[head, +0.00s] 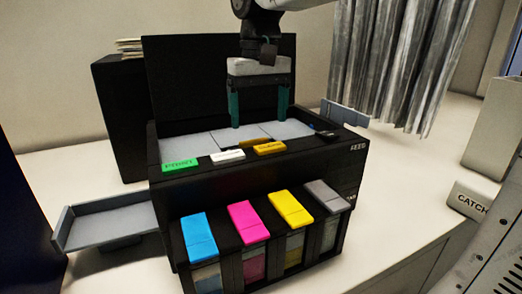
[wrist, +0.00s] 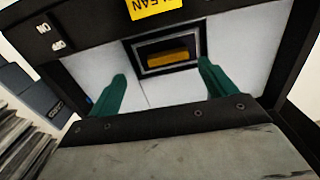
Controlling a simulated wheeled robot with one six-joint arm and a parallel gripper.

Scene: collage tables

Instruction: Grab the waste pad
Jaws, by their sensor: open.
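An orange block (wrist: 168,57), which I take for the waste pad, lies in a dark framed recess in the pale bed inside the open black printer (head: 250,180). In the head view only a sliver of orange shows behind the front rim, so most of it is hidden there. My gripper (head: 259,122) points down over the bed with its two green fingers apart and nothing between them. In the wrist view the fingers stand to the left and right of the recess, with the orange block between and a little beyond their tips. I see no contact with it.
Green, white and yellow labels line the front rim; the yellow CLEAN label (wrist: 153,8) is near the recess. The raised lid (head: 195,80) stands behind. A grey tray (head: 105,222) juts out left. A CATCH box (head: 468,200) sits right. Bare table shows right of the printer.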

